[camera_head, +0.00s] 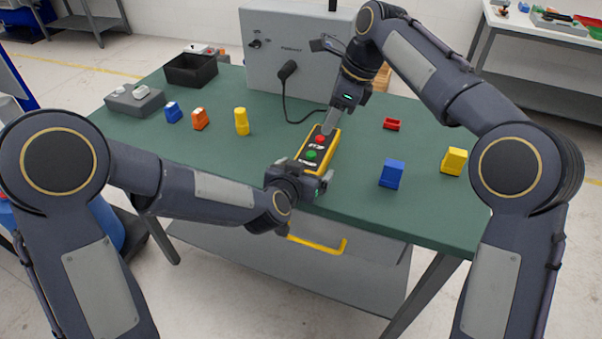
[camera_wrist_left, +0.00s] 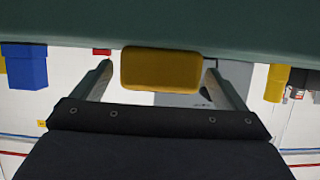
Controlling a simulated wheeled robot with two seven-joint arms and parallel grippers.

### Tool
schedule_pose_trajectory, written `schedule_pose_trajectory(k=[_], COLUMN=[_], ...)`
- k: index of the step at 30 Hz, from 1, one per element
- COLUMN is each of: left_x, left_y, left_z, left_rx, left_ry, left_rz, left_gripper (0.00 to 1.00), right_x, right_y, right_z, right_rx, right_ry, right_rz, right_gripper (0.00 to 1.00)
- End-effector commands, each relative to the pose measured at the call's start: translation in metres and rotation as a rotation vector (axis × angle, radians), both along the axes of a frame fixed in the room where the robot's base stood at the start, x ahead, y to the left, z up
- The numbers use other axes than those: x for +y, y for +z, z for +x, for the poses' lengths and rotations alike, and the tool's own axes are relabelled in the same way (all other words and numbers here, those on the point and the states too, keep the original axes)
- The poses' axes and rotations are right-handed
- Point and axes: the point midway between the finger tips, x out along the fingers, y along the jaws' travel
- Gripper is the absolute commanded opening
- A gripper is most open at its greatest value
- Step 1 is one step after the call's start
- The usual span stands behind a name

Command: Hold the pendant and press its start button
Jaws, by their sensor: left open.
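The pendant (camera_head: 301,166) is a yellow and black box with a red button (camera_head: 320,139) towards its far end and a green button (camera_head: 311,154) nearer. My left gripper (camera_head: 322,183) is open at its near end. In the left wrist view the pendant's yellow end (camera_wrist_left: 161,69) sits between the two open fingers (camera_wrist_left: 158,88), with a gap on each side. My right gripper (camera_head: 329,124) points down over the far end, close to the red button. Its fingers look together and empty; whether they touch the pendant is unclear.
A cable joins the pendant to a grey cabinet (camera_head: 276,45) behind.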

Motion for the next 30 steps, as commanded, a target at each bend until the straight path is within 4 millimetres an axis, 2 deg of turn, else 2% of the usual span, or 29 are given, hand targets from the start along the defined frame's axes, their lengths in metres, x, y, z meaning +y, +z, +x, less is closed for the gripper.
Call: schedule_pose_trajectory(k=[7,22,23,30], left_x=[-0.0002,-0.0002,-0.0002,-0.0001], left_y=[-0.0001,0.0001,0.0000,0.0001], left_z=[0.0007,0.0005,0.0005,0.0005], left_rx=[0.000,0.000,0.000,0.000], left_ry=[0.000,0.000,0.000,0.000], left_rz=[0.000,0.000,0.000,0.000], left_gripper=[0.94,0.28,0.26,0.26], right_x=[0.0000,0.0000,0.0000,0.0000], right_y=[0.0000,0.0000,0.0000,0.0000], right_z=[0.0000,0.0000,0.0000,0.0000], right_rx=[0.000,0.000,0.000,0.000], right_ry=[0.000,0.000,0.000,0.000], right_rz=[0.000,0.000,0.000,0.000], right_gripper=[0.36,0.36,0.35,0.04])
